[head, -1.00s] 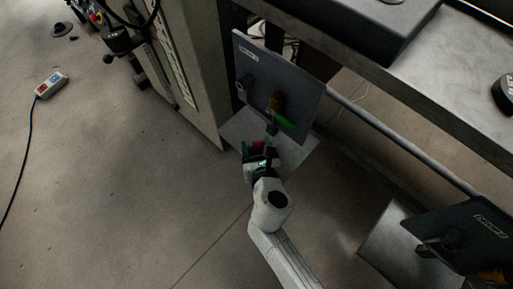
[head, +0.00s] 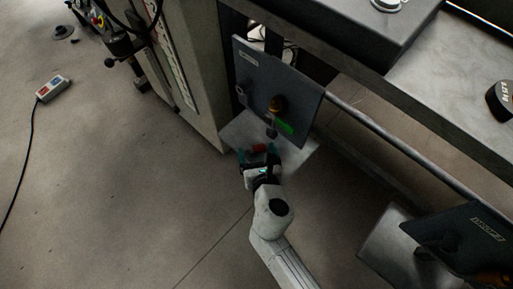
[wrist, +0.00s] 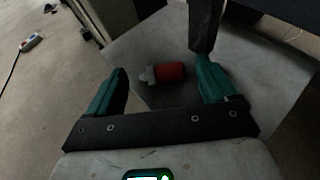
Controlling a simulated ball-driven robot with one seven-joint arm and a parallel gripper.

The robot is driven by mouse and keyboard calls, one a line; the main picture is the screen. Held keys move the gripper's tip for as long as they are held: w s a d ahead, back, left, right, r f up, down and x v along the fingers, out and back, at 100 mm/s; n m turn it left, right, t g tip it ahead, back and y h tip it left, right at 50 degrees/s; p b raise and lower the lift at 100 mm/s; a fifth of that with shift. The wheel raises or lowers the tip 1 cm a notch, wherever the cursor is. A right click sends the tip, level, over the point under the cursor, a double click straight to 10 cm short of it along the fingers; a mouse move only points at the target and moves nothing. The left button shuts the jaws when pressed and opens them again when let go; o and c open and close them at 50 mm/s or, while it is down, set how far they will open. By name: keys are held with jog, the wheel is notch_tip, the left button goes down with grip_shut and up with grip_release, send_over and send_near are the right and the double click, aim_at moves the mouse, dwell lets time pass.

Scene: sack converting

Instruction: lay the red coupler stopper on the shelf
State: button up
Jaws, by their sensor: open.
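The red coupler stopper (head: 260,148) lies on its side on the shelf (head: 295,155), a pale metal plate under an upright dark panel. In the wrist view, the stopper (wrist: 171,72) shows a red body to the right and a pale end to the left, with bare shelf (wrist: 150,45) around it. My gripper (head: 256,156) is open at the shelf's front edge. Its teal fingers stand apart on either side of the stopper in the wrist view, with visible gaps and no contact.
A grey cabinet (head: 195,75) stands left. A second panel (head: 465,235) is at lower right.

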jog(key=p+v, duration=0.3)
jog(key=v, duration=0.7)
jog(key=shift+s+r, duration=0.25)
jog(key=shift+s, duration=0.05)
jog(key=shift+s+d, duration=0.1)
jog(key=shift+d, duration=0.05)
